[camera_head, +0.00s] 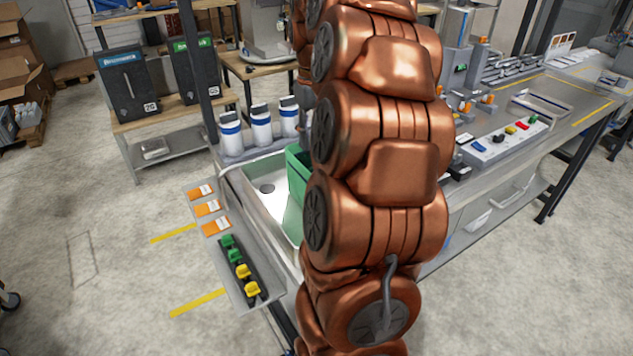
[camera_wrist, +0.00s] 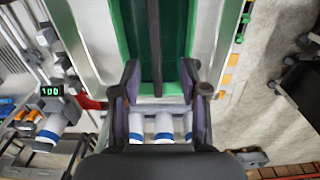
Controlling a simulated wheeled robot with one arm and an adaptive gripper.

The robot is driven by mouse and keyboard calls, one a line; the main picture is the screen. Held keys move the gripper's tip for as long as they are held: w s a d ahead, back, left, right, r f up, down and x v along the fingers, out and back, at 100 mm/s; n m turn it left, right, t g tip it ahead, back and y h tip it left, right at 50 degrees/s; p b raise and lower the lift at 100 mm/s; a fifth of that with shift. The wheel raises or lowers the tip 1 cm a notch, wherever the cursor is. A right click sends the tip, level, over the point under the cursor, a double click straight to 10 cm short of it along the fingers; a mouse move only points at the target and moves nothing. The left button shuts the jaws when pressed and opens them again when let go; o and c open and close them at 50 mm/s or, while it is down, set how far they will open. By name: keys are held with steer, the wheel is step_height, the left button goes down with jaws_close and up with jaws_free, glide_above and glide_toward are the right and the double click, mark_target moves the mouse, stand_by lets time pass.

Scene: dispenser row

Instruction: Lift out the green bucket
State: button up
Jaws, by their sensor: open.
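The green bucket (camera_head: 296,175) stands in a pale sink basin (camera_head: 262,205) in the head view, mostly hidden behind my copper arm. In the wrist view the bucket (camera_wrist: 176,42) fills the top middle, with its dark green inside showing. A dark bar (camera_wrist: 154,40) runs lengthwise across the bucket there. My gripper (camera_wrist: 160,78) is open, with nothing seen held between its fingers. Its fingertips overlap the bucket's near end in the picture, one on each side of the dark bar. I cannot tell whether they touch the bucket. My gripper is hidden in the head view.
White dispensers with blue bands (camera_head: 261,127) stand behind the basin. Orange labels (camera_head: 208,208) and green and yellow parts (camera_head: 240,264) line its left side. A cluttered workbench (camera_head: 508,148) extends right. Two black dispensers (camera_head: 128,82) stand at back left.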

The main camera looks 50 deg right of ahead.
mark_target(299, 163)
steer(key=shift+d+f+p, duration=0.15)
steer(key=shift+f+p, duration=0.35)
steer(key=shift+f, duration=0.9)
steer(key=shift+d+f+p, duration=0.1)
steer(key=shift+f+p, duration=0.4)
steer(key=shift+f, duration=0.85)
steer(key=shift+c, duration=0.4)
jaws_close()
